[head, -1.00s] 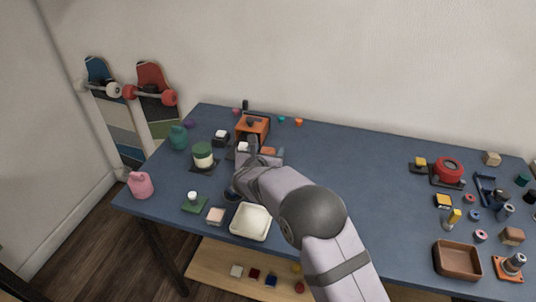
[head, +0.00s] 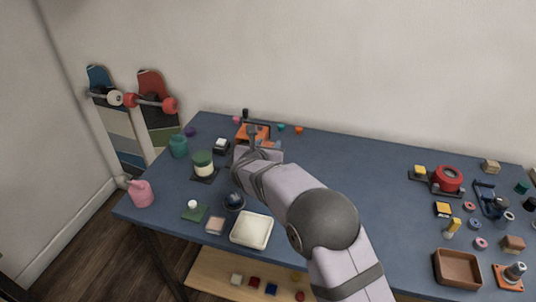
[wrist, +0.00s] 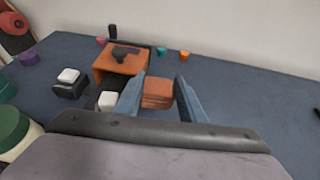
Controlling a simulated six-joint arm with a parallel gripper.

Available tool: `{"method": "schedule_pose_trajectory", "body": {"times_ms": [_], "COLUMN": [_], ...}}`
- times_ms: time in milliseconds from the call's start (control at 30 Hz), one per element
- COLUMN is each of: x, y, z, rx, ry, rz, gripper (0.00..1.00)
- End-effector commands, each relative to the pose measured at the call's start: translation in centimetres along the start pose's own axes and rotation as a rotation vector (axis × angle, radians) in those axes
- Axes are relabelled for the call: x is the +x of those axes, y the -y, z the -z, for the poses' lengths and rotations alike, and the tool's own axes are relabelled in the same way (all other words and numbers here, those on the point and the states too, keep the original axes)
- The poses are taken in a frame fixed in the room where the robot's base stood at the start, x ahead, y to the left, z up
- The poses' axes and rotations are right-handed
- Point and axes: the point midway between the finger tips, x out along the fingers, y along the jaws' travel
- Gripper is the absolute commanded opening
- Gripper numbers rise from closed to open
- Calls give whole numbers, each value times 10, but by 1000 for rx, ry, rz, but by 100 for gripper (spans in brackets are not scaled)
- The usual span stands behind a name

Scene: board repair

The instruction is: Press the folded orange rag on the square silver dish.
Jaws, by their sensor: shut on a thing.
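The folded orange rag (wrist: 158,93) is a small orange-brown block between the two blue fingers of my gripper (wrist: 160,98) in the wrist view. My gripper is shut on it. In the head view my gripper (head: 254,140) is at the back left of the table, in front of the orange stand, and mostly hides the rag. A small square dish (head: 215,225) with a greyish rim and pale pink middle lies near the front edge. It may be the silver dish; its colour is hard to tell. The wrist view does not show it.
The orange stand (wrist: 120,60) and a white-topped block (wrist: 108,100) are close to my gripper's left. A cream tray (head: 252,230), dark round bowl (head: 234,202) and green pad (head: 195,212) lie near the front. The table's middle is clear.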

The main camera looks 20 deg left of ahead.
Motion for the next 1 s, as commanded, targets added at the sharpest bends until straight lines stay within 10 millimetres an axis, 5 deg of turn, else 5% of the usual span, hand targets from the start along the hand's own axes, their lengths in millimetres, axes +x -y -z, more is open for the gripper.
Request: {"method": "schedule_pose_trajectory", "body": {"times_ms": [200,567,767,1000], "x": [-12,-20,-42,-100], "y": [0,-7,-41,-116], "z": [-30,-40,-42,-44], "rx": [1,-5,-26,-75], "ry": [1,-1,0,0], "rz": [-1,-11,-62,-182], "gripper": [16,16,16,16]}}
